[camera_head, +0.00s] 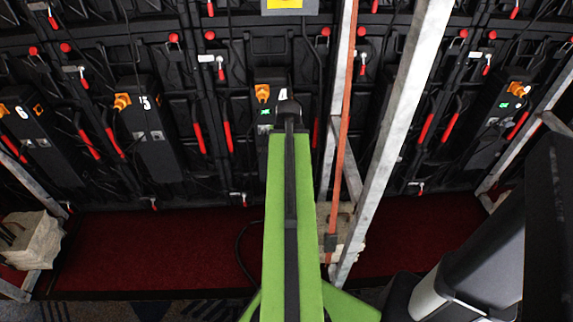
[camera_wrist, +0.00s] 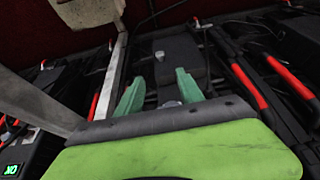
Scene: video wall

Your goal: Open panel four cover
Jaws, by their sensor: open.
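The panel four unit (camera_head: 264,98) is a black box with a "4" label and an orange plug (camera_head: 262,92), at the centre of the head view. My gripper (camera_head: 288,104), at the end of the green arm, overlaps its right and lower part and hides much of it. In the wrist view, the two green fingers of my gripper (camera_wrist: 160,76) are apart with nothing held. A black box (camera_wrist: 180,57) with a round grey knob (camera_wrist: 160,55) lies beyond and between the fingertips. I cannot tell whether the fingers touch it. The cover's edge is hard to make out.
Panel five (camera_head: 148,120) and panel six (camera_head: 35,135) stand to the left. Another panel (camera_head: 495,115) stands right. Metal struts (camera_head: 395,140) with an orange strap (camera_head: 343,120) rise close right of my arm. Red-handled latches (camera_head: 227,135) flank the units. Red carpet (camera_head: 160,245) lies below.

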